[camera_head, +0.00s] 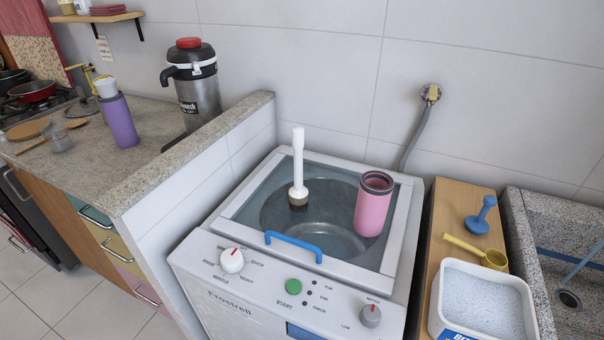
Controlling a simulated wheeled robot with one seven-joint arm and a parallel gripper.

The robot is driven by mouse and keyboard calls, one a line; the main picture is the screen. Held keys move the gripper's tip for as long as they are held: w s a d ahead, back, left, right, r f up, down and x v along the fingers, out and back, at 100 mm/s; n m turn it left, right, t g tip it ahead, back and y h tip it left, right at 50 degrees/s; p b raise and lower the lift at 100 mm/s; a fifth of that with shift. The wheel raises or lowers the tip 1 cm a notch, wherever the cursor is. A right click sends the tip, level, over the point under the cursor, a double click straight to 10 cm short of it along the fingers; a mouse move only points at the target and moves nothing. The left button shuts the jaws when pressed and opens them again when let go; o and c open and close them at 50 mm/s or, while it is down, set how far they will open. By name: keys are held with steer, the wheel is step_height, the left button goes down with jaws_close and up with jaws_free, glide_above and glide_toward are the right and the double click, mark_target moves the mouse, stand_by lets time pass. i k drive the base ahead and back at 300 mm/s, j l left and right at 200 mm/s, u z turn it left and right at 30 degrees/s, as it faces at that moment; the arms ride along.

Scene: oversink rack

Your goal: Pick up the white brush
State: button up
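The white brush (298,165) stands upright on the lid of the washing machine, left of the lid's middle. It has a long white handle and a short tan bristle end at the bottom. A pink cup (373,205) with a dark rim stands to its right, apart from it. My gripper is not in view.
The washing machine (208,262) has a glass lid with a blue handle (293,243) in front of the brush. A raised granite ledge (190,155) runs along the left. A wooden board (444,215) at the right holds a blue stamp-like tool (481,216), a yellow scoop (492,258) and a powder tub (484,302).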

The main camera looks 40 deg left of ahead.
mark_target(298, 194)
steer(key=j+z, duration=0.45)
steer(key=j, duration=1.4)
